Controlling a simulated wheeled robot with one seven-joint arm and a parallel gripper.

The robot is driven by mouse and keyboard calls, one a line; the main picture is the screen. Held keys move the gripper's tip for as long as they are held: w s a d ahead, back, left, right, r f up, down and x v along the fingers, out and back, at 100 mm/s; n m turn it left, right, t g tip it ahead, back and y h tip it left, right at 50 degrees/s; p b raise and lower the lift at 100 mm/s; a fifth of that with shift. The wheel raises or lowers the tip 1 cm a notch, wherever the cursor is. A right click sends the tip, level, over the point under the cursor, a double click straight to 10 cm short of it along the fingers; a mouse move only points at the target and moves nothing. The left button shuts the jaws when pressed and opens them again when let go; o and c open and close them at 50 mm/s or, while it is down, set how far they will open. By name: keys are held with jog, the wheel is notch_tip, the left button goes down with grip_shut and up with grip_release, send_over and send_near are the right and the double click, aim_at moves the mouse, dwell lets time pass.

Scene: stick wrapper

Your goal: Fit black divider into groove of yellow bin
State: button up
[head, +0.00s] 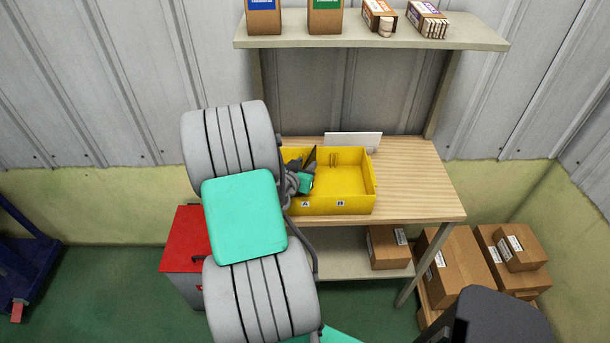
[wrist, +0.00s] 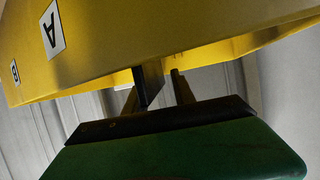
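The yellow bin (head: 345,205) stands on the wooden workbench, with labels A and B on its front wall. Its wall also fills the top of the wrist view (wrist: 130,45). A dark, thin piece, apparently the black divider (head: 310,156), shows tilted at the bin's left part, rising to the back rim. My gripper (head: 309,172) is at the bin's left part, beside this dark piece. My arm hides the bin's left end. In the wrist view, dark finger-like parts (wrist: 160,88) reach up by the bin wall. Whether they grip the divider cannot be told, and the groove near it is hidden.
A white board (head: 353,141) stands behind the bin. The workbench (head: 425,190) is clear to the right. A shelf (head: 400,36) with several boxes hangs above. Cardboard boxes (head: 450,265) stand at lower right, and a red cabinet (head: 183,240) is at left.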

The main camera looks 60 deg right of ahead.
grip_shut()
dwell(0.7)
